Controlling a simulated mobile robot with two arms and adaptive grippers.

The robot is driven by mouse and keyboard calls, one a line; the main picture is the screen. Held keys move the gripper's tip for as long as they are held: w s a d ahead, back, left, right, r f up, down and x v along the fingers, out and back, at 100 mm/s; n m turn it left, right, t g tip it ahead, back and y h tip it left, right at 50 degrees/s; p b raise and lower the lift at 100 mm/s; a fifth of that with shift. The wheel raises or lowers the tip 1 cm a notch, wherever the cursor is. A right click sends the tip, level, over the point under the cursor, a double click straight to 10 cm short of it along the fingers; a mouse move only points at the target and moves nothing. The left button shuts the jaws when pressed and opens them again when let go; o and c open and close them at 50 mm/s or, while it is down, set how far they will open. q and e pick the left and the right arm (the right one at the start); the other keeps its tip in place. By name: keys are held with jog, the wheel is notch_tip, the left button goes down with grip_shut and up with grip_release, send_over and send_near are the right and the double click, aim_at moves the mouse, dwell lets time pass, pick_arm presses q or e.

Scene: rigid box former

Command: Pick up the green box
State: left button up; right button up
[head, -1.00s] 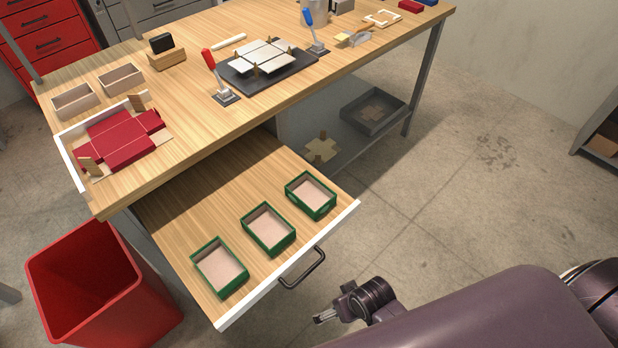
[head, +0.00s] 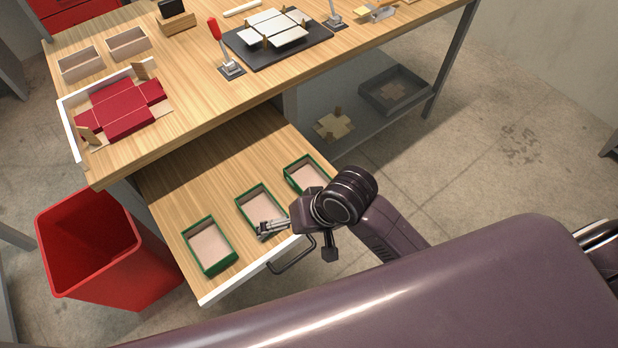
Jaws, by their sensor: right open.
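Three open green boxes with pale insides stand in a row on the pulled-out drawer board. The left green box (head: 207,246) is in full view. The middle green box (head: 258,204) is partly covered at its front by my right gripper. The right green box (head: 303,173) is partly covered by my right wrist. My right gripper (head: 264,231) is open and empty, over the drawer's front part at the near edge of the middle box. I cannot tell whether it touches that box. My left gripper is not in view.
The drawer (head: 180,184) has a white front edge and a dark handle (head: 292,256) under my right wrist. A red bin (head: 95,250) stands at its left. The workbench above holds a red flat box blank (head: 120,108), wooden boxes (head: 128,44) and a dark clamp fixture (head: 277,38).

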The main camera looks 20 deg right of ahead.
aim_at(309, 183)
jog(key=w, duration=0.1)
jog(key=w+a+m, duration=0.1)
jog(key=w+a+m+g, duration=0.1)
jog(key=w, duration=0.1)
jog(key=shift+w+a+r, duration=0.1)
jog(key=shift+a+r, duration=0.1)
jog(key=w+m, duration=0.1)
jog(key=w+d+m+g+h, duration=0.1)
jog(key=w+m, duration=0.1)
jog(key=shift+d+r, duration=0.15)
jog(key=shift+d, duration=0.05)
jog(key=w+d+r+m+g+h, duration=0.1)
jog(key=w+d+r+m+h, duration=0.25)
jog(key=w+d+m, duration=0.45)
jog(key=shift+y, duration=0.35)
jog(key=f, duration=0.2)
jog(key=d+f, duration=0.1)
jog(key=f, duration=0.4)
jog(key=shift+s+d+f, duration=0.15)
jog(key=shift+s+d, duration=0.1)
jog(key=shift+s, duration=0.1)
jog(key=c, duration=1)
